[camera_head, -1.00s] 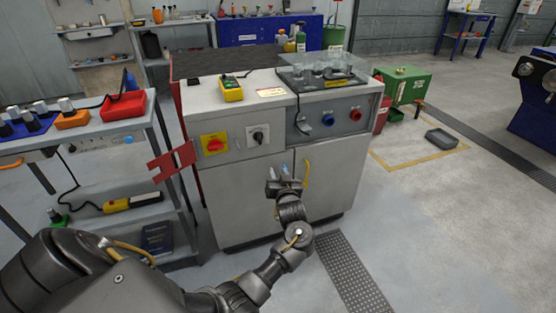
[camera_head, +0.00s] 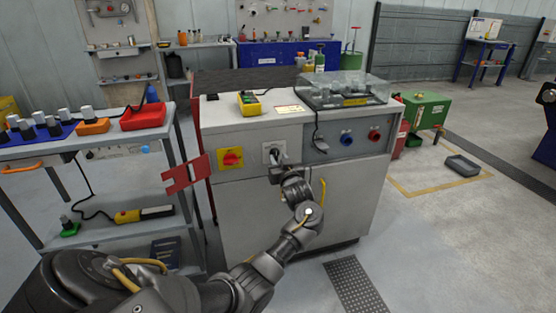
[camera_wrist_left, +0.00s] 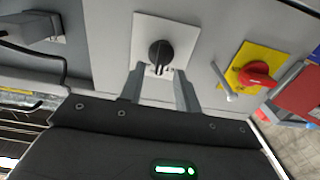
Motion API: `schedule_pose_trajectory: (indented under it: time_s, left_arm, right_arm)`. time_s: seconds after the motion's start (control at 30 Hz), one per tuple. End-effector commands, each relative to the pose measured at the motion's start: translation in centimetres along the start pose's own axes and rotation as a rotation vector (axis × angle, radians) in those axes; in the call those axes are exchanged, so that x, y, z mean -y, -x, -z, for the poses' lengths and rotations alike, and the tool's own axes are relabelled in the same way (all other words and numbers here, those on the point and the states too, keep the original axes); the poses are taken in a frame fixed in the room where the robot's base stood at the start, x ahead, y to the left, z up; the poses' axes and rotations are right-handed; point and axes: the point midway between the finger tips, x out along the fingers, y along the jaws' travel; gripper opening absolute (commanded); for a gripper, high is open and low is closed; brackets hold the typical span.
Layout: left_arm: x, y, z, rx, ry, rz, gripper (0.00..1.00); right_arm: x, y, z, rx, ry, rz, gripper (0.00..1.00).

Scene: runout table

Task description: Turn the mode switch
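The mode switch is a black rotary knob on a pale square plate on the grey cabinet's front panel. In the head view the switch plate (camera_head: 267,150) is partly covered by my left gripper (camera_head: 278,163), which is right in front of it. In the left wrist view the knob (camera_wrist_left: 161,53) shows whole, with its pointer line roughly upright. My right gripper is not in view.
A red rotary switch on a yellow plate (camera_head: 230,158) sits beside the mode switch. Blue (camera_head: 346,138) and red (camera_head: 374,134) knobs are to its right. A red bracket (camera_head: 185,176) juts out at the cabinet's left. A shelf cart (camera_head: 100,215) stands at the left.

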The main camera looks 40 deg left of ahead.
Motion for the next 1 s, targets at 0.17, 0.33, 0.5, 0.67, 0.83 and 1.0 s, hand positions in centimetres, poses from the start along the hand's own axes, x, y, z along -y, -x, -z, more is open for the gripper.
schedule_pose_trajectory:
  time_s: [0.17, 0.33, 0.5, 0.67, 0.83, 1.0]
  left_arm:
    - [0.0, -1.9, -0.1, 0.0, -0.001, 0.0, 0.33]
    - [0.0, -2.4, 0.0, 0.0, -0.001, -0.001, 0.33]
    - [0.0, -2.4, 0.0, 0.0, 0.0, -0.001, 0.33]
    - [0.0, -2.3, 0.0, 0.0, 0.0, -0.001, 0.16]
    - [0.0, -2.3, 0.0, 0.0, 0.0, -0.001, 0.0]
    - [0.0, -2.3, -0.1, 0.001, 0.004, -0.001, 0.0]
  right_arm:
    - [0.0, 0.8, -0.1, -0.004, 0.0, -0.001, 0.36]
    - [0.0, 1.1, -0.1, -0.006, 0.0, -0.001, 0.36]
    - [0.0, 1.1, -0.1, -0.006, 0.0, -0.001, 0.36]
    - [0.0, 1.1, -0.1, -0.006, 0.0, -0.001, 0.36]
    - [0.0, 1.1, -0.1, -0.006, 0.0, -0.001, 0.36]
    - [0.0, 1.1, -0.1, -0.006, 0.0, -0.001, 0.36]
